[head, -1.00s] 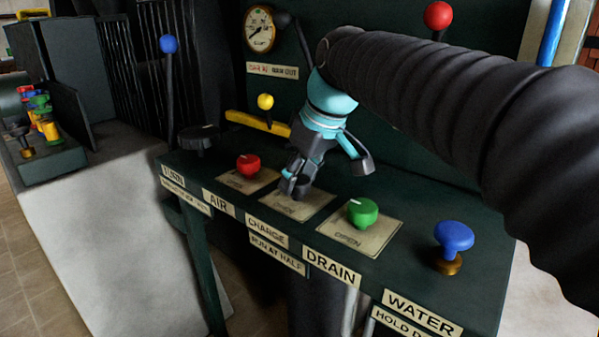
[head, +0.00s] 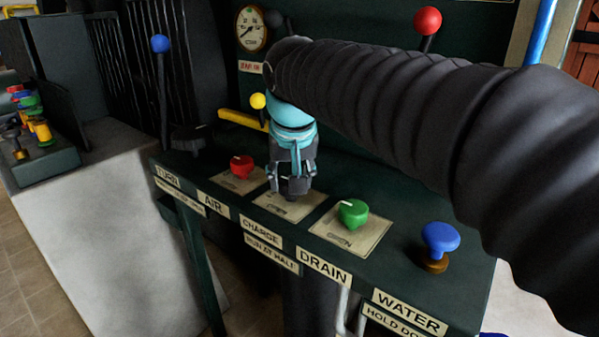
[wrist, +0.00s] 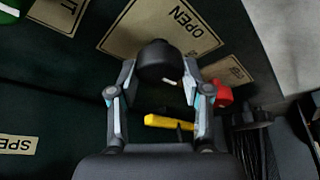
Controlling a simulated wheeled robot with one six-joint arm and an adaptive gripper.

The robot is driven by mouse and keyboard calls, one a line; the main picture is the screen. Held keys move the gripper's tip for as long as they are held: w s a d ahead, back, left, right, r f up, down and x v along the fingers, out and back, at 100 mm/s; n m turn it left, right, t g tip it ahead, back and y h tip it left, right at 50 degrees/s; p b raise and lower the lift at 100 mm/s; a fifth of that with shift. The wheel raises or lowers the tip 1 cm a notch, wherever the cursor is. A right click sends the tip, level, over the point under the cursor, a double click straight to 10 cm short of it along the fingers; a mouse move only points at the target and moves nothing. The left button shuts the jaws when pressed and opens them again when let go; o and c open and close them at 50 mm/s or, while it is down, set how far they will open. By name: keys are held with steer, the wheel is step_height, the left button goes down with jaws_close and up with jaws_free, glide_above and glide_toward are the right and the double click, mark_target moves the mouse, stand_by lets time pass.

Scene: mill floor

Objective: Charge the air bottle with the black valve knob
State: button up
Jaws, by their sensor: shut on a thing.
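The black valve knob (wrist: 158,60) sits on a cream plate marked OPEN (wrist: 205,38) in the wrist view. In the head view that plate (head: 290,207) is behind the CHARGE label (head: 261,232). My gripper (head: 292,188) points down at the knob and is shut on it; its two fingers (wrist: 160,84) lie on either side of the knob in the wrist view. A white pointer mark shows at the knob's edge. In the head view my fingers mostly hide the knob. The pressure gauge (head: 251,29) stands on the back panel, its reading too small to tell.
A red knob (head: 242,166) is just left of my gripper and a green knob (head: 353,213) just right. A blue push knob (head: 440,240) stands at the right. A yellow-balled lever (head: 258,101) and a red-balled lever (head: 427,22) rise behind. A blue-balled lever (head: 160,45) stands left.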

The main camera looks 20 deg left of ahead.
steer(key=shift+f, duration=0.1)
stand_by(0.4)
steer(key=o, duration=1.2)
steer(key=shift+c, duration=0.2)
steer(key=v, duration=1.2)
steer(key=shift+a, duration=0.1)
